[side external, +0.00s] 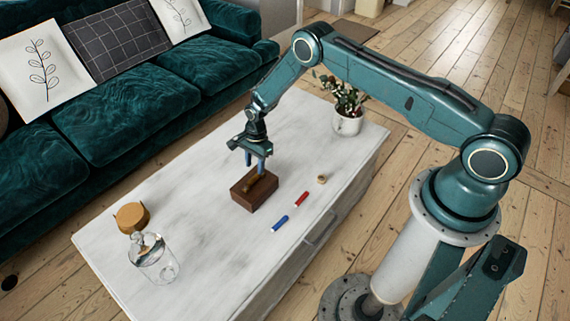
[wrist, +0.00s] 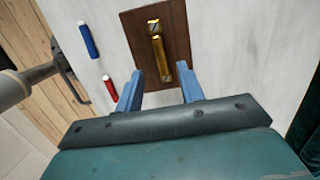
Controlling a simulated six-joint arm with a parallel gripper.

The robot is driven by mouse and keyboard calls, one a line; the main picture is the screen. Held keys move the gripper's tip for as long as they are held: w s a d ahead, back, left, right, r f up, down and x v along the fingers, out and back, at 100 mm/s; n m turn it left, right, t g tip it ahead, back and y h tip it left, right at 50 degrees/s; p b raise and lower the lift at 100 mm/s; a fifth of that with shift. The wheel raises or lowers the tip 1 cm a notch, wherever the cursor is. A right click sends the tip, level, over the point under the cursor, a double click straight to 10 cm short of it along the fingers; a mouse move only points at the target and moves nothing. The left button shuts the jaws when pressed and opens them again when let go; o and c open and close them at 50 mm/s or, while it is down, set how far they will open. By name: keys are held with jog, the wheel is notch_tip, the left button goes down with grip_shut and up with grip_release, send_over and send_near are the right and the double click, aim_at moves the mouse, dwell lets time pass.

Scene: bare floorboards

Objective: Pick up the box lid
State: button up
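A dark brown wooden box (side external: 255,190) sits on the white table, with its lid on top. The lid has a brass bar handle, and in the wrist view the lid (wrist: 144,37) and its handle (wrist: 160,56) lie just beyond my fingers. My gripper (side external: 258,165) is directly above the box, pointing down. In the wrist view my gripper's blue fingers (wrist: 161,82) are spread apart, one on each side of the near end of the handle. Nothing is held between them. I cannot tell whether the fingertips touch the lid.
On the white table (side external: 200,225) lie a blue marker (side external: 280,223), a red marker (side external: 302,199) and a small tan round piece (side external: 322,179). A glass jar (side external: 153,258) and a round wooden piece (side external: 131,217) stand at the left end, a potted plant (side external: 348,118) at the far end. A green sofa (side external: 125,105) runs behind.

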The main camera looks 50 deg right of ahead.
aim_at(254, 177)
jog(key=shift+a+f, duration=0.1)
jog(key=shift+f, duration=0.15)
jog(key=shift+a+f, duration=0.2)
jog(key=shift+f, duration=1)
jog(key=shift+a+f, duration=0.2)
jog(key=shift+f, duration=1)
grip_shut()
